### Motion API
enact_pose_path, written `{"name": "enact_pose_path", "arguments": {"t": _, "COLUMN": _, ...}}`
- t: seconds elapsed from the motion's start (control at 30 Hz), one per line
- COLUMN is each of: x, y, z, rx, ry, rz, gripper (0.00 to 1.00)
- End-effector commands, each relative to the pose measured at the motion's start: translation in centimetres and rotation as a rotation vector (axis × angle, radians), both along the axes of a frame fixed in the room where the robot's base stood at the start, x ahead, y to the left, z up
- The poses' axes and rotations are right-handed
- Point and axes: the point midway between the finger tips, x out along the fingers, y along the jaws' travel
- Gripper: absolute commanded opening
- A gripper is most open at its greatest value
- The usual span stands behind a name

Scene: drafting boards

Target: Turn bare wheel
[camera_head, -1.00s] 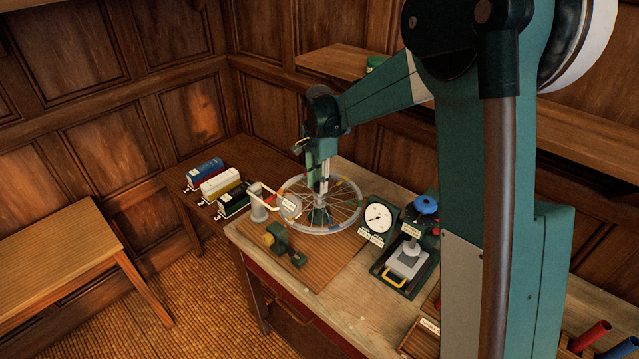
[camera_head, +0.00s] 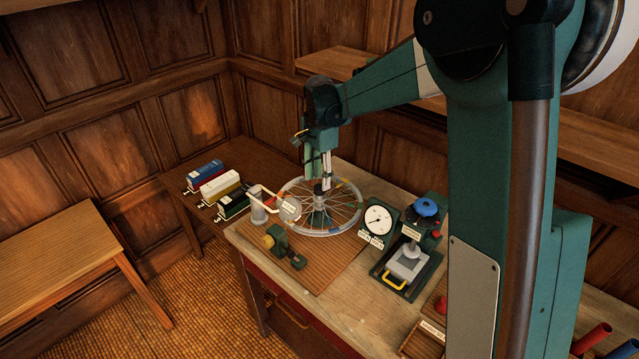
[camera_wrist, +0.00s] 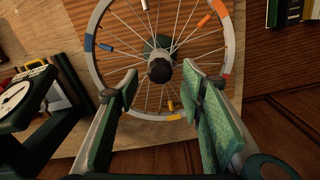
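The spoked wheel (camera_head: 318,235) lies flat on the bench, with a pale grey rim carrying coloured marks. In the wrist view its rim (camera_wrist: 94,68) shows a blue patch at left and orange and yellow patches elsewhere. Its dark round hub (camera_wrist: 160,70) sits at the middle of the spokes. My gripper (camera_head: 323,183) is above the wheel's middle, pointing down. In the wrist view my gripper (camera_wrist: 160,80) is open, its two green-padded fingers apart on either side of the hub in the picture. Nothing is between the pads; the exact height gap is unclear.
A round dial gauge (camera_head: 378,219) stands right of the wheel, beside a press with a blue knob (camera_head: 427,206). A small green and brass device (camera_head: 285,247) is in front. A white-armed device (camera_head: 289,208) is near the rim's left.

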Motion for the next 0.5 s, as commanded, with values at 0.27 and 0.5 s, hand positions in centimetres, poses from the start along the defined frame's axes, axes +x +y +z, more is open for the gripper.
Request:
{"name": "enact_pose_path", "arguments": {"t": 0.27, "x": 0.0, "y": 0.0, "z": 4.5, "rx": 0.000, "ry": 0.000, "rz": 0.000, "gripper": 0.39}}
{"name": "enact_pose_path", "arguments": {"t": 0.5, "x": 0.0, "y": 0.0, "z": 7.5, "rx": 0.000, "ry": 0.000, "rz": 0.000, "gripper": 0.39}}
